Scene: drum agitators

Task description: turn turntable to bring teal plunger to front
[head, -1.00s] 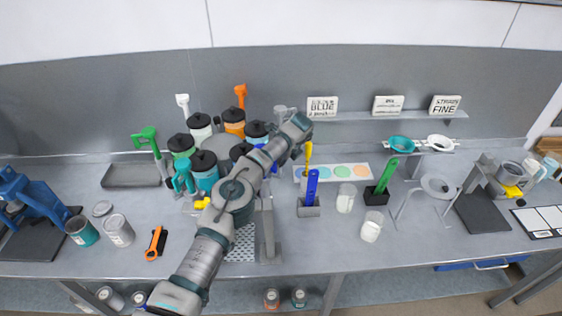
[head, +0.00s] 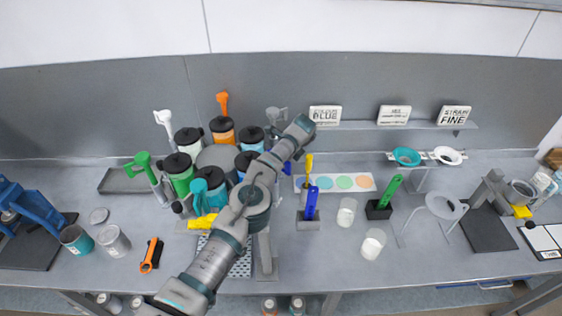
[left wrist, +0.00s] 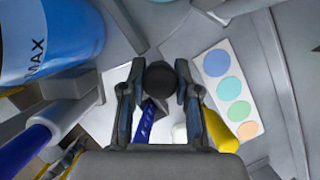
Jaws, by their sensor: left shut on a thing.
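The turntable (head: 212,155) carries a ring of several canisters with black lids and coloured plungers. The teal plunger (head: 197,188) stands at the front left of the ring, on the teal canister (head: 215,194), just behind a yellow marker (head: 203,223). The green plunger (head: 143,160) is at the left; the orange one (head: 222,101) is at the back. My left gripper (left wrist: 160,78) is shut on a black ball knob (left wrist: 161,77), at the right of the ring in the head view. My left arm hides the turntable's right front. My right gripper is not in view.
A blue-handled tool (head: 311,203) and a yellow-handled tool (head: 308,167) stand close to the right of my left gripper. A palette strip (head: 344,183) lies behind. A blue canister (left wrist: 45,40) is close in the left wrist view. White cups stand further right.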

